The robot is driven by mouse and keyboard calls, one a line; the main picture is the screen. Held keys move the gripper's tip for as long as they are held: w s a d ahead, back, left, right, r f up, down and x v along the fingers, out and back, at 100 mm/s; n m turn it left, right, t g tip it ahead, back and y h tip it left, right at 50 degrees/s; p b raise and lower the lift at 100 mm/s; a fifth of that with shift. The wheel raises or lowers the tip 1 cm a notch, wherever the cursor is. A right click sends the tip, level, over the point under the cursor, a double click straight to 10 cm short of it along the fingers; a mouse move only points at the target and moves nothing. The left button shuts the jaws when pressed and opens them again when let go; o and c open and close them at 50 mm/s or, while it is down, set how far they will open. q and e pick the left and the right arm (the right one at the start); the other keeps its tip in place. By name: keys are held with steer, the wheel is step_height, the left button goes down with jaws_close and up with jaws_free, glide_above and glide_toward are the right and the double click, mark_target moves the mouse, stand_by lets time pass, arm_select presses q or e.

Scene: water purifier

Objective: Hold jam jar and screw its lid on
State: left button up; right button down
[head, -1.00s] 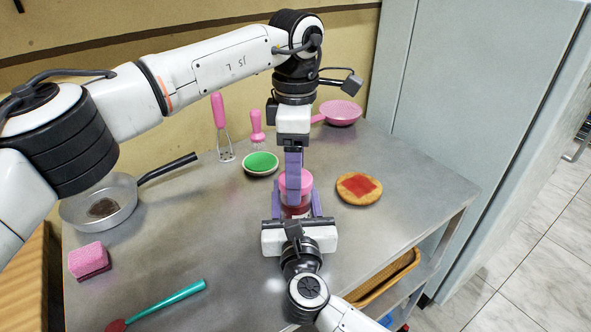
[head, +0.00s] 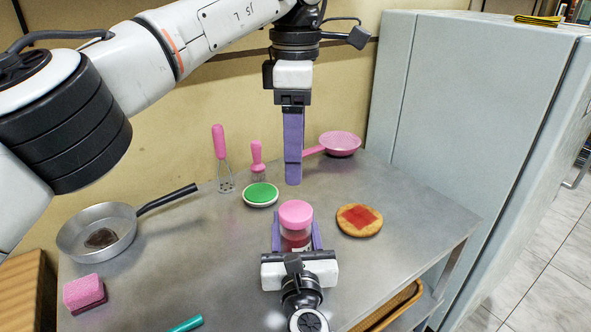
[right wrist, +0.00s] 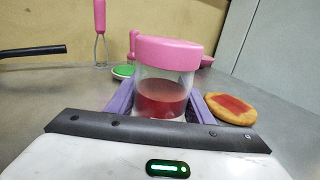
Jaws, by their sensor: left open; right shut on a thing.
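The jam jar (head: 297,238) stands upright on the metal table, with red jam inside clear walls. Its pink lid (head: 295,213) sits on top of the jar. The jar (right wrist: 163,100) and lid (right wrist: 168,53) also show large in the right wrist view, where the lid looks about level. My right gripper (head: 296,236) is shut on the jar's body, a purple finger on each side. My left gripper (head: 293,182) is open and empty, raised above and behind the jar, clear of the lid. Its fingers are seen edge-on, one hiding the other.
A toast with red topping (head: 359,220) lies right of the jar. A grey pan (head: 97,232) and pink sponge (head: 84,292) are left. A tall grey cabinet (head: 450,150) bounds the right.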

mark_target(297, 248)
stand_by(0.3)
steer(key=c, duration=0.8)
jaws_free()
steer(key=s, duration=1)
steer(key=shift+s+d, duration=0.15)
steer(key=shift+d, duration=0.25)
